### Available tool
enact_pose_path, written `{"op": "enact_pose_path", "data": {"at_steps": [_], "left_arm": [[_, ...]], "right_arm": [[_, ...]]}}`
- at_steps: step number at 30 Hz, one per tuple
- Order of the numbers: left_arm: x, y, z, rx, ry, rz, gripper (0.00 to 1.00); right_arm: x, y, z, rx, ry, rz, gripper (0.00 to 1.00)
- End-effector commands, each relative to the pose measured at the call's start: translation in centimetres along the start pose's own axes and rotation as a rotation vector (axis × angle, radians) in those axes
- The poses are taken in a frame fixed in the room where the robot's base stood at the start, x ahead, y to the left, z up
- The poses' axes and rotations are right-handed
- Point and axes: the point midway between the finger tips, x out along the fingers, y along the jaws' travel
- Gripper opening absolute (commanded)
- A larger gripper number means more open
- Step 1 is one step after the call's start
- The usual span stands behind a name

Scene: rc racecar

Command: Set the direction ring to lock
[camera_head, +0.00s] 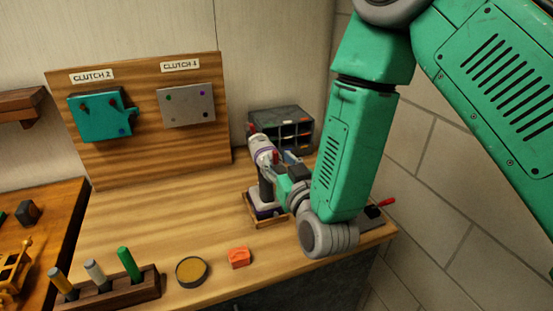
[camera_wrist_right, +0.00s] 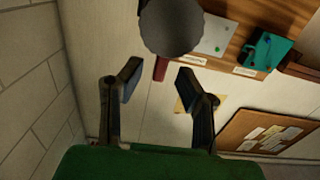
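A power drill (camera_head: 262,152) with a grey and purple upper body stands upright in a small wooden tray (camera_head: 270,222) on the workbench. The direction ring cannot be clearly told apart on it. My right gripper (camera_head: 280,168) is right beside the drill's upper body, partly hidden by my arm; contact cannot be told. In the right wrist view its two dark fingers (camera_wrist_right: 160,76) are spread apart. A dark round end (camera_wrist_right: 170,25), probably of the drill, lies ahead of them, and a small red part shows between the fingertips. My left gripper is not in view.
A board with teal (camera_head: 101,118) and grey (camera_head: 187,105) plates labelled clutch stands behind. A drawer organizer (camera_head: 283,128) is at the back right. A tool rack (camera_head: 105,292), round tin (camera_head: 192,271) and orange block (camera_head: 239,257) line the front. The bench middle is clear.

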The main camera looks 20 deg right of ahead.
Motion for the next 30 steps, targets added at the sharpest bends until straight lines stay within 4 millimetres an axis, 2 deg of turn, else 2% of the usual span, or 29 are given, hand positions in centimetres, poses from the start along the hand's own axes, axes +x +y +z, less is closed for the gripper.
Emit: {"op": "enact_pose_path", "data": {"at_steps": [6, 12, 27, 30], "left_arm": [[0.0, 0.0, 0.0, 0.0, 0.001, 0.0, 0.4], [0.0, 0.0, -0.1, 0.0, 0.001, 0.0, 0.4], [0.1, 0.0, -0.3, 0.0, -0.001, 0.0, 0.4], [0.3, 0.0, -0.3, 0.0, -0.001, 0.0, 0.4]], "right_arm": [[-3.8, -0.1, 0.2, 0.0, -0.005, -0.002, 0.31], [-5.9, 0.0, 0.2, -0.001, -0.005, -0.001, 0.31], [-6.2, 0.0, 0.2, 0.0, -0.003, 0.0, 0.31], [-6.3, 0.0, 0.9, -0.001, -0.019, -0.003, 0.31]]}}
